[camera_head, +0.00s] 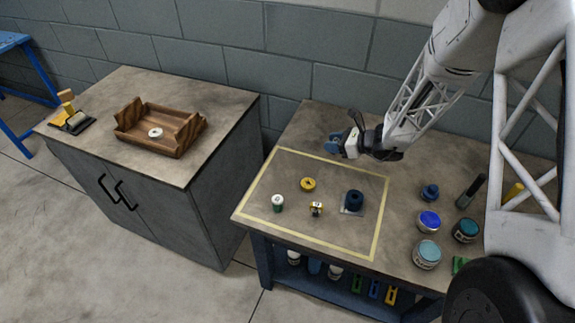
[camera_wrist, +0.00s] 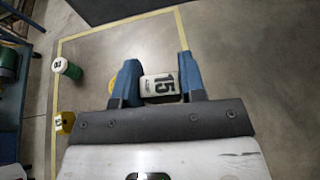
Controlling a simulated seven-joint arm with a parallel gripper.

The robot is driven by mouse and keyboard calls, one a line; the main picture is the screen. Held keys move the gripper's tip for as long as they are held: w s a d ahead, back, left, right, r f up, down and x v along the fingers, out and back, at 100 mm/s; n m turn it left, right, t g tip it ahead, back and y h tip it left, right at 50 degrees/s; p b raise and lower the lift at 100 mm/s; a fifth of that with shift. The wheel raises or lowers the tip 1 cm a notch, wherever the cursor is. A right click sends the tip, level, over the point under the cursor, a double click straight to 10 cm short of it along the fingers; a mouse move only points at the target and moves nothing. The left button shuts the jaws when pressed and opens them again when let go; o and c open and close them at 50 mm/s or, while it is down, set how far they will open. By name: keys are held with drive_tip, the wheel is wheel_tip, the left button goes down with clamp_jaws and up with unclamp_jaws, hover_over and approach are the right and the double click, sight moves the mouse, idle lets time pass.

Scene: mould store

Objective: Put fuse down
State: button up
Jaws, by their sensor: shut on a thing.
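My gripper (camera_head: 346,147) is shut on a pale fuse (camera_wrist: 160,86) with a dark "15" printed on it. In the wrist view the fuse sits between the two blue fingers of my gripper (camera_wrist: 157,66). In the head view its pale body (camera_head: 352,148) shows at the fingers, above the back of the right-hand table (camera_head: 300,133), near the far right part of a yellow taped outline (camera_head: 330,166). What lies directly under the fuse is hidden.
Inside the outline stand a yellow disc (camera_head: 308,184), a green-and-white cylinder (camera_head: 278,203), a small yellow-and-white piece (camera_head: 316,208) and a dark blue cylinder (camera_head: 354,201). Jars (camera_head: 427,253) crowd the right side. A wooden tray (camera_head: 155,144) lies on the left cabinet. The outline's back area is bare.

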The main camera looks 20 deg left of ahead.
drive_tip(key=g, duration=0.1)
hover_over(278, 169)
drive_tip(key=shift+w+r+n, duration=0.1)
drive_tip(key=shift+n, duration=0.3)
drive_tip(key=shift+f, duration=2.9)
drive_tip(key=shift+f, duration=0.15)
drive_tip(key=shift+f, duration=1.95)
drive_tip(key=shift+f, duration=0.1)
drive_tip(key=o, duration=0.9)
